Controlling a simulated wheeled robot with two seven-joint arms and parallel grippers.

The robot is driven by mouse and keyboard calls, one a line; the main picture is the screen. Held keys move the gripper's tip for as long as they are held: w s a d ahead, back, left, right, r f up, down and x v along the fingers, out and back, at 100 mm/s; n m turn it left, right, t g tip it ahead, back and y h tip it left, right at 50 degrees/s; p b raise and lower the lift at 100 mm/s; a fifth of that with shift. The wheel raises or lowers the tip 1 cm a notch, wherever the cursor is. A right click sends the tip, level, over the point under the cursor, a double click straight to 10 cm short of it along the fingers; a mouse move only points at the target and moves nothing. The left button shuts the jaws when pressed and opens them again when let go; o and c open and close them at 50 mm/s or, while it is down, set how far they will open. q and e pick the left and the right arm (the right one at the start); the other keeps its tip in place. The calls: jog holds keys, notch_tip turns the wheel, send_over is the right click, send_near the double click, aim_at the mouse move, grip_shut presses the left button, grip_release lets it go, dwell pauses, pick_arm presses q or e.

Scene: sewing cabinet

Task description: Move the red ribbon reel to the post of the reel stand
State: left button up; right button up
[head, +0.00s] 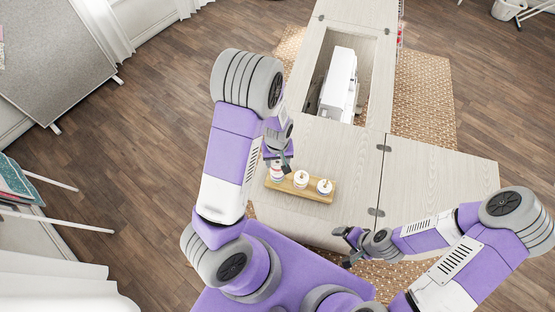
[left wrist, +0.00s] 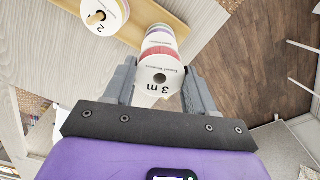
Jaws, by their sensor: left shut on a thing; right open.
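My left gripper (head: 279,163) is shut on the red ribbon reel (left wrist: 150,70), a white-flanged reel with a red band and a "3 m" label in the left wrist view. In the head view the gripper is above the left end of the wooden reel stand (head: 318,197) and mostly hides the red reel. A white reel marked 2 (left wrist: 98,12) sits on a wooden post of the stand. My right gripper (head: 347,246) is open and empty.
Two white-topped reels stand at the stand's middle (head: 300,179) and right (head: 325,186). A white sewing machine (head: 339,84) sits in the cabinet opening behind. The pale cabinet top (head: 430,180) is clear to the right.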

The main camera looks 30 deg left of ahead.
pick_arm(q)
jog(key=shift+f+b, duration=1.25)
jog(key=shift+f, duration=0.3)
jog(key=o, duration=1.1)
jog(key=shift+r, duration=0.1)
notch_tip(320, 180, up, 8)
jog(key=shift+f+p, duration=0.25)
jog(key=shift+p, duration=0.55)
